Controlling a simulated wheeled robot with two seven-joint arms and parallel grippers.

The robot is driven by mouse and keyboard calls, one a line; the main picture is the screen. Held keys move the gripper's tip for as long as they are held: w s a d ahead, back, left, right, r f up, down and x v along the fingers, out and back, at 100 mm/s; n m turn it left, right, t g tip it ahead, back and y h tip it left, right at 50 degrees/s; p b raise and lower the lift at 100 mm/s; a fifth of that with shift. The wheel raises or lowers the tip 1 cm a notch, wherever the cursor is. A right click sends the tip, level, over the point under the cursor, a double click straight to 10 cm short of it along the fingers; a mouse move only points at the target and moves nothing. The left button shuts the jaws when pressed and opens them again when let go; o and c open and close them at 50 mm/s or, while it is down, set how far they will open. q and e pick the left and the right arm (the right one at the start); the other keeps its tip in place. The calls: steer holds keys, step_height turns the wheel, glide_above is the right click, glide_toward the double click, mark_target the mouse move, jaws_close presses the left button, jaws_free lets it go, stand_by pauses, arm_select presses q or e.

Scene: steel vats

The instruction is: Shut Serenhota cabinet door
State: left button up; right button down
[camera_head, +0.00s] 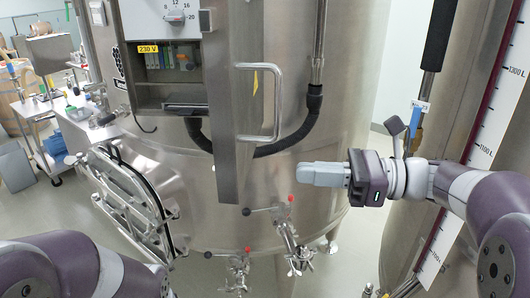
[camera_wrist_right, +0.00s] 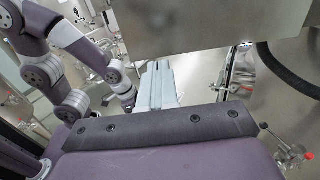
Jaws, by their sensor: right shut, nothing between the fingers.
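The cabinet (camera_head: 170,50) is mounted on a steel vat, and its inside with small coloured parts shows. Its steel door (camera_head: 232,110) stands open, seen at a steep angle, with a bar handle (camera_head: 278,103) on its right-hand face. My right gripper (camera_head: 303,174) is shut and empty. It points left, to the right of the door's lower part and below the handle in the picture, apart from both. In the right wrist view its fingers (camera_wrist_right: 159,85) show below a steel panel (camera_wrist_right: 190,22), which seems to be the door. My left arm shows, but its gripper does not.
A round hatch (camera_head: 130,200) projects from the vat at lower left. Valves with red knobs (camera_head: 291,198) sit below the door. A black hose (camera_head: 290,142) curves behind the door. Another vat with a level scale (camera_head: 495,110) stands at right.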

mark_target(245, 170)
steer(key=a+p, duration=0.1)
steer(key=a, duration=0.1)
steer(key=a+p, duration=0.1)
steer(key=a, duration=0.2)
steer(key=a+p, duration=0.2)
steer(key=shift+w+a+r, duration=0.15)
steer(key=shift+w+r, duration=0.1)
steer(key=shift+w, duration=0.1)
steer(key=shift+a+f, duration=0.1)
steer(key=shift+a, duration=0.15)
steer(key=shift+s+a+f, duration=0.1)
steer(key=shift+a, duration=0.05)
